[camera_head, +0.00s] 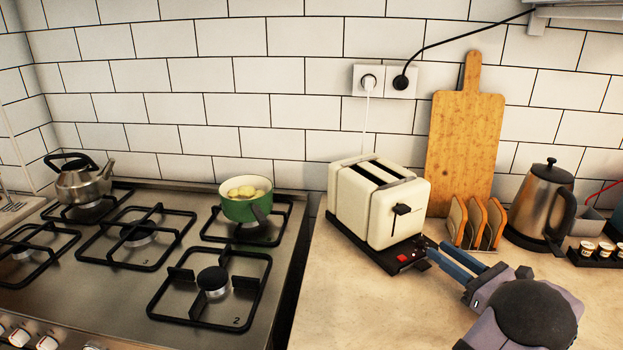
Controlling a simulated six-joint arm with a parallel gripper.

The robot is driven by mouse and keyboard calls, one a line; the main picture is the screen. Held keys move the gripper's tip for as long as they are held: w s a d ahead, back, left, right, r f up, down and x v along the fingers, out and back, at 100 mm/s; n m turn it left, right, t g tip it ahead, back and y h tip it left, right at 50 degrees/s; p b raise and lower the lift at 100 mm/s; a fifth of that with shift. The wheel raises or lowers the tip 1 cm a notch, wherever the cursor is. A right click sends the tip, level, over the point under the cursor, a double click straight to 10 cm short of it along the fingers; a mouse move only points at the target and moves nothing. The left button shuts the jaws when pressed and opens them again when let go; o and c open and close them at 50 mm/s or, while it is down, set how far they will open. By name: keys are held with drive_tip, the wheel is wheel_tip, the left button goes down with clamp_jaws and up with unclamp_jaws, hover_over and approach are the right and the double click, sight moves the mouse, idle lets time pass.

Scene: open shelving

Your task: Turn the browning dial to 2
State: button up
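A cream two-slot toaster (372,205) stands on the counter with its black lever (402,209) on the end facing me. Its black base sticks out at the front and carries a red button (403,258). My gripper (432,252) reaches in from the lower right, with its blue fingers pointing at the front right corner of the base. Dark parts at the fingertips are right beside the base. I cannot make out the browning dial or its numbers there, and I cannot tell whether the fingers touch or grip anything.
A toast rack (478,222) with bread stands just behind my gripper, near a steel kettle (541,205). A wooden board (464,140) leans on the wall. The stove (190,300) with a green pot (247,205) is left. The counter (350,310) before the toaster is clear.

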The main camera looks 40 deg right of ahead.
drive_tip(key=shift+s, duration=0.95)
drive_tip(key=w+a+r+n+y, duration=0.2)
drive_tip(key=a+r+n, duration=0.15)
drive_tip(key=r, duration=0.25)
drive_tip(key=w+a+r+n+y, duration=0.2)
drive_tip(key=r+n, duration=0.3)
drive_tip(key=r, duration=0.2)
drive_tip(key=w+a+r+n+g+y+b, duration=0.1)
drive_tip(key=w+a+r+n+y, duration=0.2)
drive_tip(key=w+a, duration=0.5)
drive_tip(key=w+a+r+n+g+y+b, duration=0.1)
drive_tip(key=w+a+r+n+g+y, duration=0.1)
drive_tip(key=w+a+n+y, duration=0.3)
drive_tip(key=shift+w+a+r+n, duration=0.75)
drive_tip(key=shift+w+a, duration=1.55)
drive_tip(key=shift+a, duration=0.3)
